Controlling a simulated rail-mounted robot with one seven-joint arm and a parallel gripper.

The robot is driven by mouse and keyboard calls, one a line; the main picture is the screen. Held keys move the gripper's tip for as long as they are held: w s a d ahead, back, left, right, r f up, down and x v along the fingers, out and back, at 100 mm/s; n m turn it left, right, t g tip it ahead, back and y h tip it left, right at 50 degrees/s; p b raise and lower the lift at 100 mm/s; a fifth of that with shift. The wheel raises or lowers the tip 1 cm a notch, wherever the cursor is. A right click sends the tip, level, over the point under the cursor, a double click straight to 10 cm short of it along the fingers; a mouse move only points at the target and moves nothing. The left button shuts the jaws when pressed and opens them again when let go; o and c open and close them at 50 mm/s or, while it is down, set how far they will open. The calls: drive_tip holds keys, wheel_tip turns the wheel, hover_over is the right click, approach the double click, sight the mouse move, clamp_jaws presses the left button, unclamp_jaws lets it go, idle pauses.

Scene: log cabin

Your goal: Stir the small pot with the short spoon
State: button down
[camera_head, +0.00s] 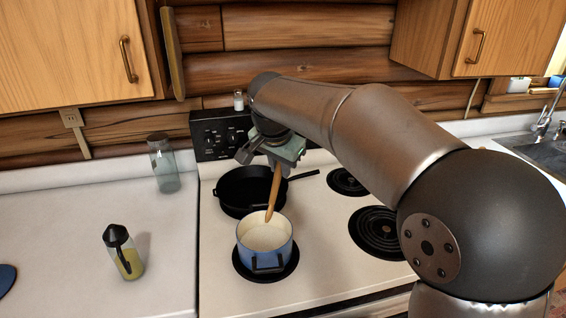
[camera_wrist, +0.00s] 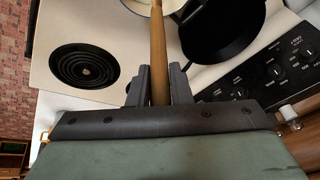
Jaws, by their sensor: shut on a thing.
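The small pot (camera_head: 265,240) is blue outside and cream inside, and stands on the front left burner of the stove. Its top part also shows at the upper edge of the wrist view (camera_wrist: 140,7). The short spoon (camera_head: 274,190) is wooden and slants down, its lower end at the pot's back rim or just inside; I cannot tell whether it touches. My gripper (camera_head: 283,160) is above and behind the pot, shut on the spoon's handle. In the wrist view the handle (camera_wrist: 158,50) runs between the two fingers. The spoon's far tip is out of the wrist view.
A black skillet (camera_head: 245,190) sits right behind the pot, its handle pointing right. Bare burners (camera_head: 380,233) lie to the right under my arm. An oil bottle (camera_head: 122,252) and a glass jar (camera_head: 163,163) stand on the left counter. Cabinets (camera_head: 75,50) hang above.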

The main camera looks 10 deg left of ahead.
sight(276, 199)
wheel_tip(276, 199, down, 4)
drive_tip(key=shift+r+b, duration=0.1)
drive_tip(key=shift+b, duration=1.15)
drive_tip(key=shift+s+a+f+b, duration=0.1)
drive_tip(key=shift+a+f+b, duration=0.1)
drive_tip(key=shift+f+b, duration=0.65)
drive_tip(key=shift+s+a+f+b, duration=0.1)
drive_tip(key=shift+a+f+b, duration=0.15)
drive_tip(key=shift+f+b, duration=0.6)
drive_tip(key=shift+s+a+f+b, duration=0.15)
drive_tip(key=shift+f+b, duration=0.35)
drive_tip(key=shift+f, duration=0.7)
drive_tip(key=shift+w+d, duration=0.1)
drive_tip(key=shift+w, duration=0.05)
